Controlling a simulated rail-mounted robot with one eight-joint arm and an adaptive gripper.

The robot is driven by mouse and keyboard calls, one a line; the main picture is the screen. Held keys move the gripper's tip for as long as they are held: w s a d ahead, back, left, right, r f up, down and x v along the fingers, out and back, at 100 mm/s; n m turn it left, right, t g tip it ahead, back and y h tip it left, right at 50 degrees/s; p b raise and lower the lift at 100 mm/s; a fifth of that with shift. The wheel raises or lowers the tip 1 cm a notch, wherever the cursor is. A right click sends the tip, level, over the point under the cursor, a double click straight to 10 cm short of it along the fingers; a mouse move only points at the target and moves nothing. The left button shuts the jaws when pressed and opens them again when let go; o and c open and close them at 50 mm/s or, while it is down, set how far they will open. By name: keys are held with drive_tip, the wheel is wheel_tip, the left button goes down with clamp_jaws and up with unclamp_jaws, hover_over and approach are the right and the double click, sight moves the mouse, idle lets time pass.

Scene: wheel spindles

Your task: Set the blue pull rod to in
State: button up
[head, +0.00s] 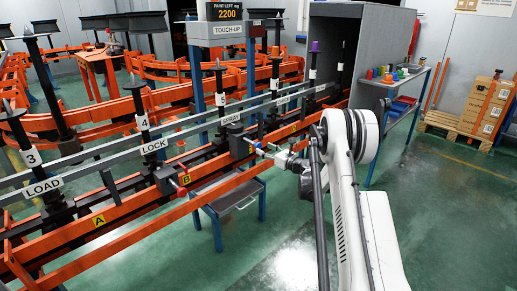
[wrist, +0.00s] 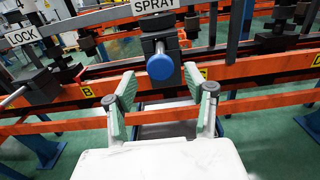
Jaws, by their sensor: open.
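The blue pull rod shows in the wrist view as a round blue knob (wrist: 160,67) facing me, on a dark block below the SPRAY sign. In the head view its small blue end (head: 257,144) shows beside the SPRAY station, just left of my gripper (head: 272,152). In the wrist view my gripper (wrist: 160,84) is open, with one green-padded finger on each side below the knob. The knob lies between the fingertips in the picture and appears apart from both pads. How far the rod sticks out is hard to tell head-on.
Orange rails (head: 100,222) run across below the stations, with yellow A and B tags. A red-ended rod (head: 185,180) sticks out at the LOCK station to the left. A grey tray table (head: 226,195) stands under the rails.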

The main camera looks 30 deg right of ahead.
sight(259, 146)
drive_tip(key=shift+b+x, duration=0.35)
drive_tip(key=shift+x, duration=2.05)
clamp_jaws()
